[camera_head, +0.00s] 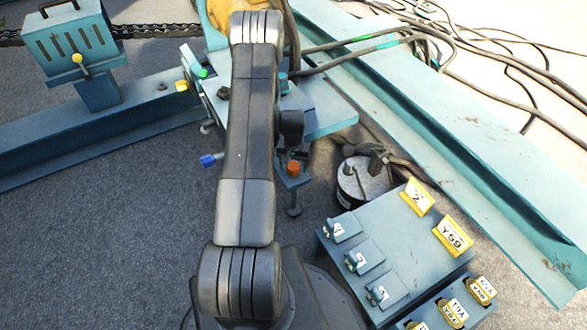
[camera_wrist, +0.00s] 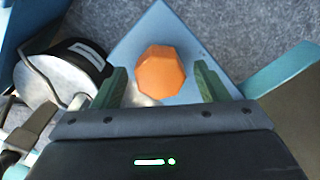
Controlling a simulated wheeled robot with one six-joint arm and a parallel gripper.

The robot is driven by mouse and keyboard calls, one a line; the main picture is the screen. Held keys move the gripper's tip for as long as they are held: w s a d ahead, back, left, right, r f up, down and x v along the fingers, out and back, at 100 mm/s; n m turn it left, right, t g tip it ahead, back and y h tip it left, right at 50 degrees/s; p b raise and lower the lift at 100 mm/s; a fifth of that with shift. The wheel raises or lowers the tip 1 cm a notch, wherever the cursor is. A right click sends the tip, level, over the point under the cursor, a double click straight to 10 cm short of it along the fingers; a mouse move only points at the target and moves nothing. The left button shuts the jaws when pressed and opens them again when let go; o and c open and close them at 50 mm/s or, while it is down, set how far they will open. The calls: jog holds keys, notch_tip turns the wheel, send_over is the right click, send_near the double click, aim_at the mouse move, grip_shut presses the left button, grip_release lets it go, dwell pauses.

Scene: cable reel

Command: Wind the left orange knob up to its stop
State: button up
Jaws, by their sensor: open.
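An orange knob (camera_head: 294,168) with a faceted top stands on a small blue plate (camera_head: 290,182), just right of my arm in the head view. In the wrist view the orange knob (camera_wrist: 165,72) lies ahead of and between the two green fingers of my gripper (camera_wrist: 158,85). The gripper is open, with a gap on both sides of the knob; I cannot tell the height between them. The blue plate (camera_wrist: 190,30) spreads under the knob. No second orange knob shows.
A round black and silver canister (camera_head: 362,182) stands right of the knob and shows at left in the wrist view (camera_wrist: 62,75). A blue panel (camera_head: 400,250) with yellow tags is at lower right. Blue beams (camera_head: 440,120) and loose cables (camera_head: 480,75) lie behind.

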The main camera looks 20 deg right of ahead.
jog(key=shift+f, duration=0.5)
jog(key=c, duration=0.9)
jog(key=shift+n, duration=0.3)
